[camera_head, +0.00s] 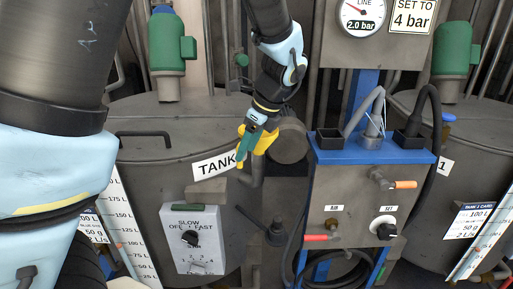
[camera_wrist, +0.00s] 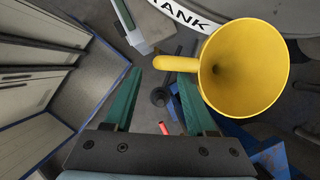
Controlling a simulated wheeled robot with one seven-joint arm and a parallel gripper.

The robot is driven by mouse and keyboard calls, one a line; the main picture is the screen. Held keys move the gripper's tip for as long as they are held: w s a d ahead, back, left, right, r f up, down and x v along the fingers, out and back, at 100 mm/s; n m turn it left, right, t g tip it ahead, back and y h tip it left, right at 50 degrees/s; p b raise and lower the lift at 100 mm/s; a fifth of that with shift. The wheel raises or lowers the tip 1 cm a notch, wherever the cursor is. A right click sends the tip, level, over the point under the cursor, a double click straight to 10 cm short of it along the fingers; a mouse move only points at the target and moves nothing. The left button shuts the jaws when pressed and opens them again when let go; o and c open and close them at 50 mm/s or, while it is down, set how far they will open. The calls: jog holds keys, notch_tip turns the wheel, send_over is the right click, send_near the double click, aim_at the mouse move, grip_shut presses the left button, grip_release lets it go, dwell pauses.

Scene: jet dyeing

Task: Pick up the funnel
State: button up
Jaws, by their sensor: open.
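The yellow funnel (camera_wrist: 243,72) is at the right of the wrist view, its wide mouth facing the camera and its handle (camera_wrist: 176,63) pointing left. My gripper (camera_wrist: 157,84) has its two green fingers apart with nothing between them. The handle's end shows just beyond the fingertips, nearer the right finger; I cannot tell whether they touch. In the head view my gripper (camera_head: 243,152) points down in front of the tank, and the funnel (camera_head: 264,141) shows partly behind it. What supports the funnel is hidden.
A tank (camera_head: 150,185) labelled TANK stands behind, with a grey knob box (camera_head: 191,240) on its front. A blue-topped stand (camera_head: 330,155) with hoses, valves and a black knob is close on the right. A pressure gauge (camera_head: 360,17) hangs above it.

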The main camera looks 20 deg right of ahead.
aim_at(239, 167)
jog(key=p+x, duration=0.2)
jog(key=x, duration=0.6)
jog(key=shift+s+a, duration=0.1)
jog(key=shift+c, duration=0.3)
grip_shut()
